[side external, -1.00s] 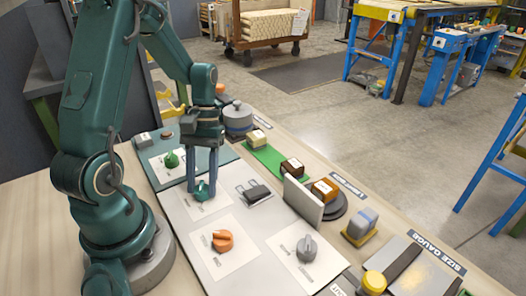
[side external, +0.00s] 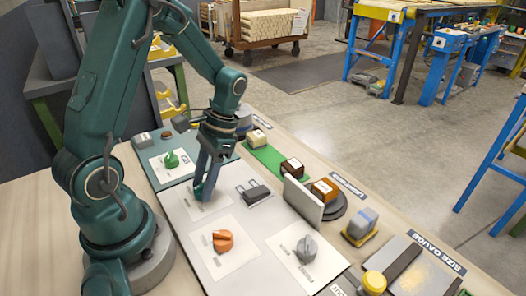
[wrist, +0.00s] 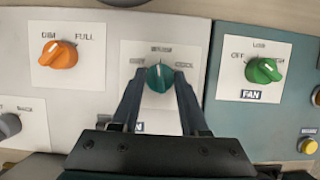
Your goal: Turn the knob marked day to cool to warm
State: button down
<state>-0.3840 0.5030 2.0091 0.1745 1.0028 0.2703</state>
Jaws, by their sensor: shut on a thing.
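The teal knob (wrist: 159,77) sits on a white plate on the light grey panel, with a white pointer line near its top, pointing roughly up in the wrist view. Small labels stand left, above and right of it; they are too blurred to read surely. My gripper (wrist: 158,82) is shut on this knob, one finger at each side. In the side view my gripper (side external: 203,190) leans over the panel with its fingertips at the teal knob (side external: 197,193), which the fingers partly hide.
An orange DIM/FULL knob (wrist: 58,54) is left of it in the wrist view, and a green FAN knob (wrist: 264,70) is right. In the side view a dark switch (side external: 257,193) and a grey knob (side external: 307,248) are nearby. An upright grey plate (side external: 303,201) stands beyond.

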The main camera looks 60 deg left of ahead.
aim_at(203, 184)
jog(key=shift+m+y, duration=0.5)
jog(key=shift+m, duration=0.8)
jog(key=shift+c, duration=2.1)
grip_release()
jog(key=shift+d, duration=0.1)
jog(key=shift+v, duration=2.6)
